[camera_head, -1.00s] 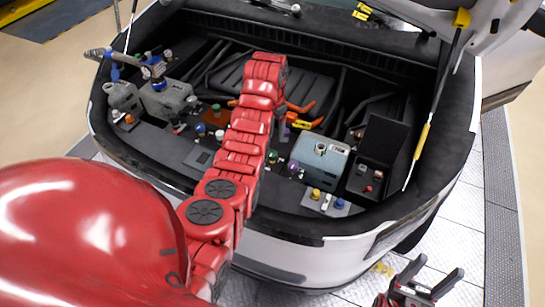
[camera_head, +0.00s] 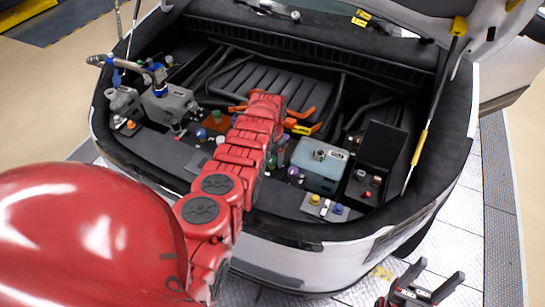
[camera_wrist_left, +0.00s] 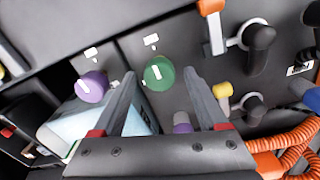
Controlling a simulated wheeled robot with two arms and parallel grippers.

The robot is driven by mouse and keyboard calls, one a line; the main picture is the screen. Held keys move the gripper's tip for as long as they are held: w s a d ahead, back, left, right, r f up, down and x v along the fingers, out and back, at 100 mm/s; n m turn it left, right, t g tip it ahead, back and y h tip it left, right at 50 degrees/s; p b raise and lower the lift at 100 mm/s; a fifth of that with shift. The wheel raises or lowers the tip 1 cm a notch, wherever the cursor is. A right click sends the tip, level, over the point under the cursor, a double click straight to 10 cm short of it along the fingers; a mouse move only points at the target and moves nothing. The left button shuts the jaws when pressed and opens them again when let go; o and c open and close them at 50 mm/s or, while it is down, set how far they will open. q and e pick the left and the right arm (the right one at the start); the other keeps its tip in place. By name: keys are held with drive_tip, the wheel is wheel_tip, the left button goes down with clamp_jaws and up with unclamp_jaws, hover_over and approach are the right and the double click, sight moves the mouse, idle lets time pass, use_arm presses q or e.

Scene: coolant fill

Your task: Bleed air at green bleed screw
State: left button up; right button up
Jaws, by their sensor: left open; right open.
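The green bleed screw (camera_wrist_left: 158,73) is a round green knob with a pale bar, on a dark panel in the left wrist view. My left gripper (camera_wrist_left: 160,82) is open, its two fingers on either side of the green knob in the picture. I cannot tell whether they touch it. In the head view a green knob (camera_head: 272,162) shows beside my red arm, near the pale blue tank. My left gripper is mostly hidden behind that arm there. My right gripper (camera_head: 427,284) is open and empty at the lower right, outside the car.
A purple knob (camera_wrist_left: 92,87) sits left of the green one. A smaller purple part (camera_wrist_left: 182,122), a yellow part (camera_wrist_left: 222,90) and orange hoses (camera_wrist_left: 295,145) lie to the right. The pale blue tank (camera_head: 320,165) stands close by. The car's front rim (camera_head: 310,232) borders the bay.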

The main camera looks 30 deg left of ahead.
use_arm(q)
drive_tip(key=shift+c, duration=0.3)
clamp_jaws()
drive_tip(key=shift+w+n, duration=0.1)
drive_tip(key=shift+n, duration=0.3)
drive_tip(key=n+b, duration=0.1)
drive_tip(key=n, duration=0.1)
drive_tip(key=shift+n, duration=0.4)
drive_tip(key=n+b, duration=0.1)
drive_tip(key=n, duration=0.3)
drive_tip(key=shift+a+n+b, duration=0.1)
drive_tip(key=shift+n+b, duration=0.2)
drive_tip(key=n+b, duration=0.1)
drive_tip(key=n, duration=0.3)
drive_tip(key=shift+n, duration=0.3)
drive_tip(key=shift+a+n+b, duration=0.1)
drive_tip(key=shift+n+b, duration=0.3)
drive_tip(key=shift+n, duration=1.6)
